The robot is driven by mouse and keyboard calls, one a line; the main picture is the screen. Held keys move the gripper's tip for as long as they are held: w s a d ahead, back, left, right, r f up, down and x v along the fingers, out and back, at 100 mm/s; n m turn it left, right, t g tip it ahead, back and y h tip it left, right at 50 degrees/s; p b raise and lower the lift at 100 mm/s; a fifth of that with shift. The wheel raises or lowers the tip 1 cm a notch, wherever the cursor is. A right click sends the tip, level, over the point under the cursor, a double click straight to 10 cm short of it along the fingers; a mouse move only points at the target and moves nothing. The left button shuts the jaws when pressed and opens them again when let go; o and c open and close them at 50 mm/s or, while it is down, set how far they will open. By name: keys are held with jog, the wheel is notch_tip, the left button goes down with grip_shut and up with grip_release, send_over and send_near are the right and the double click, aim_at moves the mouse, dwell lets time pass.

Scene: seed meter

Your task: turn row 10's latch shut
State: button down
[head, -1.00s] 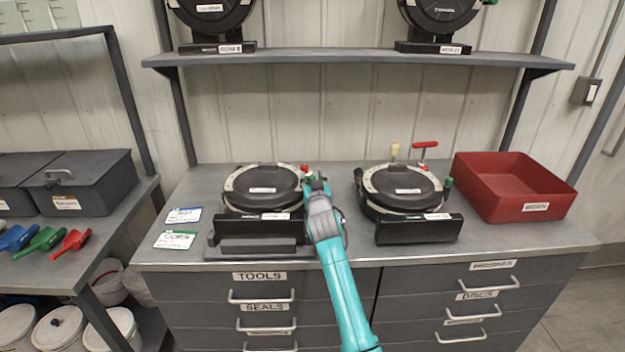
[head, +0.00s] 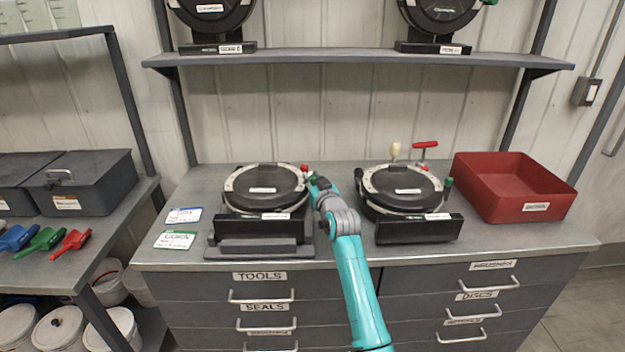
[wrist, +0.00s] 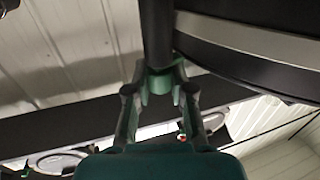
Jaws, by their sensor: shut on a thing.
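The left seed meter (head: 265,182), a round black unit with a pale ring, stands on the bench. Its label is too small to read, so I cannot tell from it which row this is. My gripper (head: 318,184) is at the meter's right side. In the wrist view my gripper (wrist: 159,92) is shut on a green latch knob (wrist: 160,80) at the end of a dark post (wrist: 156,35). The dark meter body with its pale rim (wrist: 250,42) is close on the right there. In the head view my gripper hides the latch.
A second meter (head: 402,187) stands to the right, with its own green knob (head: 448,182) and a red T-handle (head: 425,145) behind it. A red bin (head: 515,187) is at the bench's right. A shelf (head: 355,62) with more meters hangs above.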

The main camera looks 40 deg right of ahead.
jog(key=shift+f+n+t+y, duration=0.15)
jog(key=shift+n+y, duration=0.35)
jog(key=shift+y, duration=0.25)
jog(key=shift+f+n+t+y, duration=0.15)
jog(key=shift+n+y, duration=0.35)
jog(key=shift+y, duration=0.25)
jog(key=shift+r, duration=0.1)
jog(key=c, duration=1)
grip_release()
jog(key=shift+r, duration=0.1)
jog(key=s, duration=0.4)
jog(key=s+a, duration=0.1)
jog(key=s, duration=0.7)
jog(key=shift+a, duration=0.3)
